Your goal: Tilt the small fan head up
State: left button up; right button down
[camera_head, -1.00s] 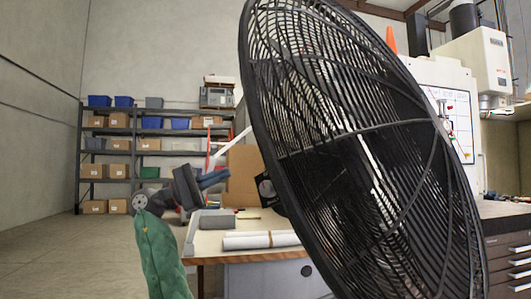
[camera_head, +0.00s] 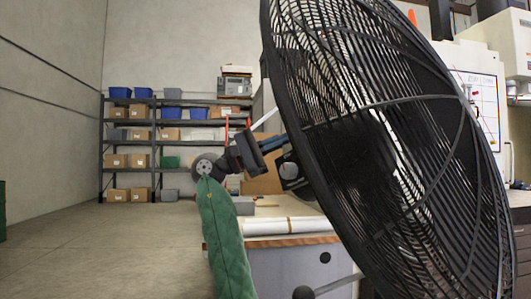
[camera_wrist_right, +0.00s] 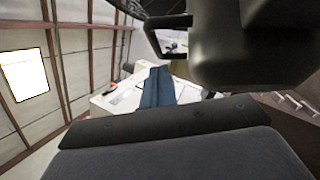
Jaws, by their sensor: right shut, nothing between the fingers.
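The black fan head (camera_head: 400,150) fills the right half of the head view, its round wire cage leaning. Its dark rear part (camera_head: 291,172) shows at the cage's left edge. My right gripper (camera_head: 270,145) is behind the cage, left of it, its blue fingers shut and empty, pointing at the fan's back. Whether they touch the fan is hard to tell. In the right wrist view the closed blue fingers (camera_wrist_right: 157,88) reach forward, and a dark rounded fan housing (camera_wrist_right: 255,50) looms close at upper right. My left gripper is not in view.
A workbench with white rolls (camera_head: 285,226) stands below and behind the gripper. A dark knob (camera_head: 304,293) on a rod shows at the bottom edge. Shelving with boxes (camera_head: 143,162) is far back.

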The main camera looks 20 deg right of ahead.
jog(key=shift+s+d+r, duration=0.3)
jog(key=shift+s+r, duration=0.3)
jog(key=shift+s, duration=0.3)
jog(key=shift+r, duration=0.1)
jog(key=shift+s+r+m+p, duration=0.25)
jog(key=shift+r+m+p, duration=0.2)
jog(key=shift+r, duration=0.25)
jog(key=shift+s+d+g+y, duration=0.2)
jog(key=shift+g+y, duration=0.1)
jog(key=shift+y, duration=0.1)
